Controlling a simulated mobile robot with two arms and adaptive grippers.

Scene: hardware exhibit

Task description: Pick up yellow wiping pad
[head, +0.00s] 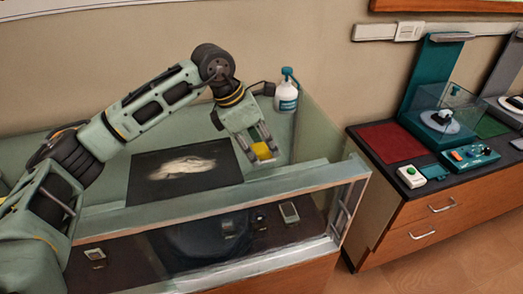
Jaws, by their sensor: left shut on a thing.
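The yellow wiping pad (262,151) is a small yellow block in the head view. My left gripper (259,143) is shut on it, with the fingers pointing down. The pad is over the right part of the pale green display case top, to the right of a black mat (150,187). I cannot tell whether the pad touches the surface under it. My right gripper is not in view.
A white spray bottle (286,98) with a teal top stands behind the gripper at the wall. A raised ledge and glass front (200,232) edge the case. A wooden cabinet (440,215) with devices on top stands at the right.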

